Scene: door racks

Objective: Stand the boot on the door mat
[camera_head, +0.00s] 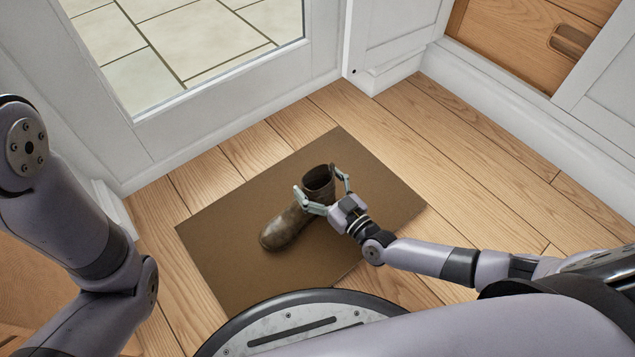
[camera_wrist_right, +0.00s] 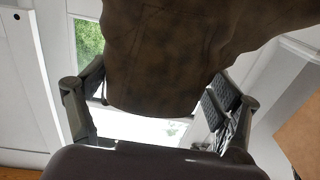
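The dark brown boot (camera_head: 286,226) is over the middle of the brown door mat (camera_head: 240,260). It is upright, its opening up and its toe toward the lower left; whether the sole touches the mat is hard to tell. My right gripper (camera_head: 318,180) has a finger on either side of the boot's shaft near the top and appears shut on it. In the right wrist view the boot's shaft (camera_wrist_right: 160,60) fills the space between the fingers (camera_wrist_right: 155,95). My left arm shows at the left, but its gripper is out of view.
A white door (camera_head: 215,120) with a glass pane stands behind the mat. A white-framed cabinet with a wooden drawer front (camera_head: 520,45) is at the upper right. Bare wood floor (camera_head: 450,160) lies right of the mat. My round base is at the mat's near edge.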

